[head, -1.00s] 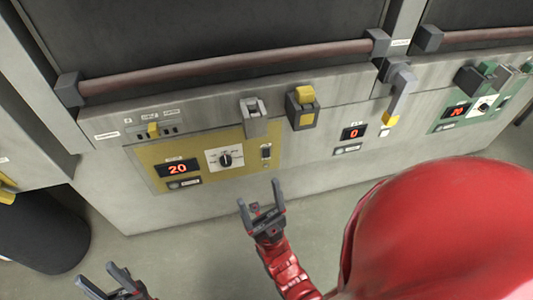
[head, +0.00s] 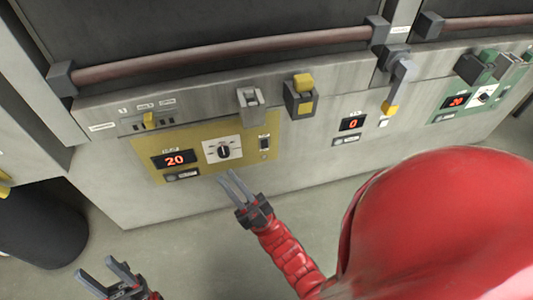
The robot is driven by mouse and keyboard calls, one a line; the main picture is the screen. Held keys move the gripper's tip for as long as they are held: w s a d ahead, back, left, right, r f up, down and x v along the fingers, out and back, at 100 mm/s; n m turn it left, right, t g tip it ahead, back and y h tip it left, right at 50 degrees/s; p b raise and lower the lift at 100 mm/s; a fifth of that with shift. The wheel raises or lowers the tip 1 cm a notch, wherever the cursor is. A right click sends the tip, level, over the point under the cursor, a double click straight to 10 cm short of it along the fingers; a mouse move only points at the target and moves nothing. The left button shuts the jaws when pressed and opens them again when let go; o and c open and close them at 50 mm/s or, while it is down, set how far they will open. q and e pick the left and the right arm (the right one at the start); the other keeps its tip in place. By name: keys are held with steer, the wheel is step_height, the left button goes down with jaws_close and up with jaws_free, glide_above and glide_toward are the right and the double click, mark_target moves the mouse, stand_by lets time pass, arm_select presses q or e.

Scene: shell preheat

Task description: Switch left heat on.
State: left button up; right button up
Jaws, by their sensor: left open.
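The left control panel (head: 150,169) is yellow, with a red display (head: 174,160) reading 20. A black rotary knob (head: 223,151) sits on a white plate, and a small dark switch (head: 264,143) is at the panel's right end. My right gripper (head: 228,173) is just below the knob, pointing at the panel's lower edge. Its two fingers look close together with nothing seen between them; contact with the panel cannot be told. My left gripper (head: 103,272) is open and empty at the bottom left, well away from the panel.
A second display (head: 351,123) reading 0 and a green panel (head: 440,118) are further right. A long horizontal handle (head: 220,56) runs above. Grey and yellow latches (head: 301,105) stick out above the yellow panel. A dark cylinder (head: 40,225) stands at left.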

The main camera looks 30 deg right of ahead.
mark_target(265, 147)
steer(key=w+f+g+h, duration=0.1)
steer(key=f, duration=0.1)
steer(key=w+a+f+n+g+h+b, duration=0.1)
steer(key=w+f, duration=0.1)
steer(key=f, duration=0.1)
steer(key=w+f+g+h, duration=0.1)
steer(key=w+f, duration=0.1)
steer(key=f, duration=0.1)
steer(key=shift+a+f+n+g+b, duration=0.1)
steer(key=shift+a+n+g+b, duration=0.05)
steer(key=shift+n+g+b, duration=0.2)
jaws_close()
steer(key=w+d+f+g+h+b, duration=0.1)
steer(key=w+d+f+g+h, duration=0.15)
steer(key=f, duration=0.35)
steer(key=w+d+f+g+h+b, duration=0.1)
steer(key=w+d+f+h, duration=0.1)
steer(key=f+h, duration=0.25)
steer(key=s+d+f+g+h+b, duration=0.1)
steer(key=d+f+h, duration=0.2)
steer(key=d, duration=0.4)
steer(key=s+d+f+g+h+b, duration=0.1)
steer(key=d+f+h+b, duration=0.1)
steer(key=d+h, duration=0.4)
steer(key=shift+s+d+f+g, duration=0.3)
steer(key=shift+s+d+f, duration=0.05)
steer(key=shift+d+f, duration=0.3)
steer(key=shift+n, duration=0.25)
